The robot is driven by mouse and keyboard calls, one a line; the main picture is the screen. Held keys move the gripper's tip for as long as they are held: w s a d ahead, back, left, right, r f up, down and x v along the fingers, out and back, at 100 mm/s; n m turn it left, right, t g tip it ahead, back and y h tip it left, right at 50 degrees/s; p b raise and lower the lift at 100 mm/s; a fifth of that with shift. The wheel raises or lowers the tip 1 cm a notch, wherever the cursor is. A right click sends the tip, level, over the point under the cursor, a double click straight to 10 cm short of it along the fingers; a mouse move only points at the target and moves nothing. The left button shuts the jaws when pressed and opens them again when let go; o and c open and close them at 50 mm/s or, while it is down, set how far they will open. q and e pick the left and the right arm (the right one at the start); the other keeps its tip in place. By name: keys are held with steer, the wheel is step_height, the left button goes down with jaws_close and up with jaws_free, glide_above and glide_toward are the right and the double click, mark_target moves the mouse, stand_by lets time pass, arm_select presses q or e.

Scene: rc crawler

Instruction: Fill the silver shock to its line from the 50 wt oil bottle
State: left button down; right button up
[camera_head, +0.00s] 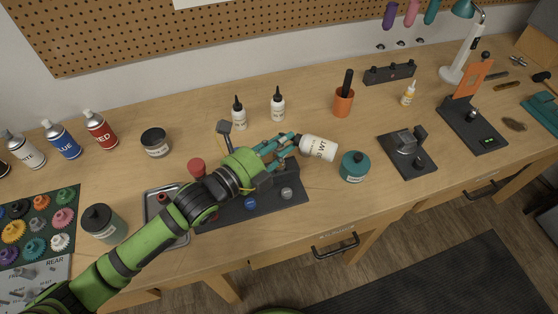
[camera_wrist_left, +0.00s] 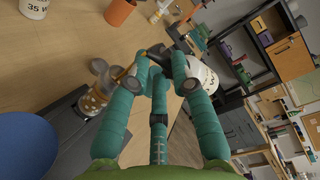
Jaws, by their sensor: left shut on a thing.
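A white oil bottle (camera_head: 318,148), its label partly readable as "WT", is held tipped on its side by my left gripper (camera_head: 285,146). In the left wrist view the bottle (camera_wrist_left: 203,76) is behind the fingers of the gripper (camera_wrist_left: 163,85), with a dark nozzle (camera_wrist_left: 152,51) pointing left. The nozzle is close to a cylinder with a silvery top and amber band (camera_wrist_left: 97,95), probably the silver shock, on the dark stand (camera_head: 280,207). In the head view my gripper mostly hides this spot. The oil level and line cannot be read. My right gripper is not seen.
Two white bottles with black tips (camera_head: 238,116) (camera_head: 277,106) stand behind the stand. A teal jar (camera_head: 354,167) is close right of the held bottle. An orange cup (camera_head: 343,103) is behind it. A metal tray (camera_head: 167,229) lies left of the stand.

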arm_select(q)
steer(key=shift+f+m+y+p, duration=0.1)
steer(key=shift+m+y+p, duration=0.3)
steer(key=shift+m+p, duration=0.45)
steer(key=shift+p, duration=0.65)
stand_by(6.5)
